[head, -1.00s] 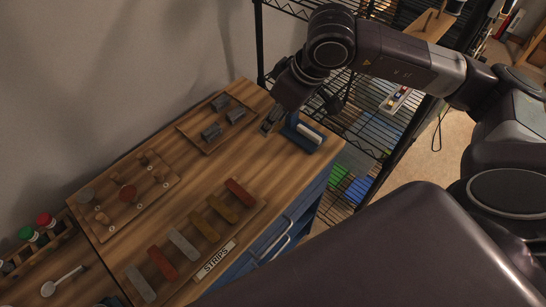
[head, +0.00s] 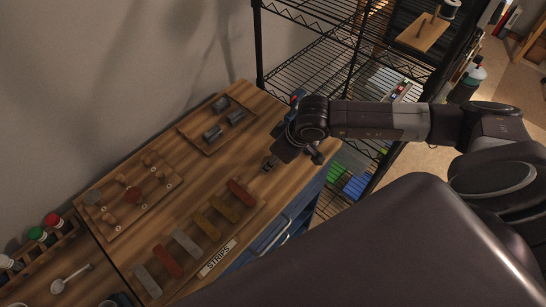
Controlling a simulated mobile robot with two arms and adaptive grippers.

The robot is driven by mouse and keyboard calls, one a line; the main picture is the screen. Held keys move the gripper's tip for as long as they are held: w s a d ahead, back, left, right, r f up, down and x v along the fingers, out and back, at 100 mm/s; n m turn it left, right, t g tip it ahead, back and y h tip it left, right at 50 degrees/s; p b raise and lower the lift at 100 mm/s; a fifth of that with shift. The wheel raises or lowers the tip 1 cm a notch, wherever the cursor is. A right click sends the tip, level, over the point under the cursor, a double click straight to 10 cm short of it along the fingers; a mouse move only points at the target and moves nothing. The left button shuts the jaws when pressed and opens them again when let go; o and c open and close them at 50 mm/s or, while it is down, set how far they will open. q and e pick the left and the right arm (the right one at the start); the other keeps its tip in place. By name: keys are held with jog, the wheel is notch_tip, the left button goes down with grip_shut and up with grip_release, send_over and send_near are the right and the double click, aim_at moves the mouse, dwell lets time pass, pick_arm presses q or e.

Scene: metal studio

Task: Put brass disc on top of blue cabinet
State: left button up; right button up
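The blue cabinet (head: 264,238) has a wooden top and a blue front with a metal handle. A peg board (head: 118,222) on its top carries a grey disc (head: 93,196) and a reddish-brown disc (head: 133,195); I cannot tell whether either is the brass disc. My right gripper (head: 269,164) points down over the cabinet top, between the strips tray and the back tray. It is too small and dark to see whether its fingers are open or shut, or hold anything. My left gripper is out of view.
A wooden tray (head: 207,147) with grey metal pieces lies at the back. A wire shelf (head: 318,62) stands beyond the cabinet. A bottle rack (head: 40,250) is at the left.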

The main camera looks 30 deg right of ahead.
jog(key=shift+f, duration=0.15)
jog(key=o, duration=1)
jog(key=shift+r, duration=0.3)
jog(key=shift+s+d+r, duration=0.1)
jog(key=shift+d+r, duration=0.05)
jog(key=shift+r, duration=0.05)
jog(key=b+v, duration=0.3)
jog(key=v, duration=0.8)
jog(key=shift+s+r+b, duration=0.15)
jog(key=shift+b, duration=0.2)
